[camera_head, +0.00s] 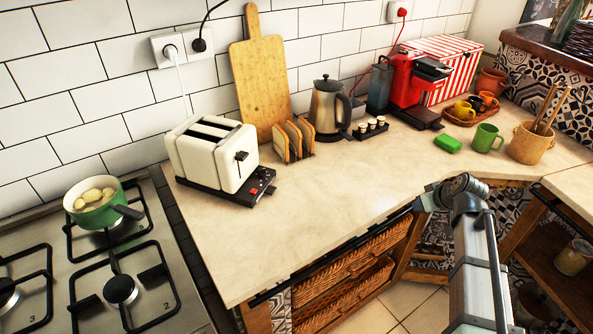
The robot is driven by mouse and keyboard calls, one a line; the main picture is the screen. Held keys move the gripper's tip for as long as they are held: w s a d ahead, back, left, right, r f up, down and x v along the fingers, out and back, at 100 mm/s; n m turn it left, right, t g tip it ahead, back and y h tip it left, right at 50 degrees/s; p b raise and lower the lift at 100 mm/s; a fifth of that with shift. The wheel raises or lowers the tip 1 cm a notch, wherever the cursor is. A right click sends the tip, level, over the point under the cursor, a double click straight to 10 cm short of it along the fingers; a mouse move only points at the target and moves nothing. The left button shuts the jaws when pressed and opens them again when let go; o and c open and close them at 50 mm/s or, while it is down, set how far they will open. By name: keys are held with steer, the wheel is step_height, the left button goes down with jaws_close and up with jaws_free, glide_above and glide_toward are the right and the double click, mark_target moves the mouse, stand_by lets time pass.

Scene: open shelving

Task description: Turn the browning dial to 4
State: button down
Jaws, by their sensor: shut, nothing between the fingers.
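A cream two-slot toaster (212,152) stands on the counter at left centre. Its dark lever (240,157) is on the end face. A black control panel (250,190) with a small red light sticks out at its base. The browning dial appears to be among the small controls there, too small for me to read its setting. My arm comes up from the lower right.
A toast rack (294,140), kettle (328,108) and red coffee machine (408,88) line the back of the counter (310,215). A green pot (97,209) sits on the hob at left. The counter's front middle is clear. Wicker drawers (350,270) are below.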

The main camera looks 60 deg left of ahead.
steer(key=s+a+r+n, duration=0.1)
steer(key=a+r, duration=0.1)
steer(key=s+a+r+n, duration=0.1)
steer(key=a+r, duration=0.1)
steer(key=a, duration=0.1)
steer(key=s+a+r+y, duration=0.1)
steer(key=s+a+r, duration=0.1)
steer(key=r, duration=0.1)
steer(key=shift+a+n, duration=0.15)
steer(key=shift+n, duration=0.25)
steer(key=s+a+r+n+g, duration=0.1)
steer(key=s+a+r+n, duration=0.1)
steer(key=s+a, duration=0.1)
steer(key=n+g+h, duration=0.1)
steer(key=n+g, duration=0.3)
steer(key=n, duration=0.8)
glide_toward(262, 172)
steer(key=s+d+r, duration=0.2)
steer(key=d, duration=0.4)
steer(key=x, duration=1)
steer(key=shift+w, duration=0.25)
steer(key=shift+w+a+r, duration=0.1)
steer(key=shift+w+a, duration=0.1)
steer(key=shift+a, duration=0.35)
steer(key=shift+w+a+r, duration=0.1)
steer(key=shift+w+a, duration=0.1)
steer(key=shift+a, duration=0.3)
steer(key=shift+w+a+f, duration=0.1)
steer(key=shift+w+a, duration=0.1)
steer(key=shift+a, duration=0.45)
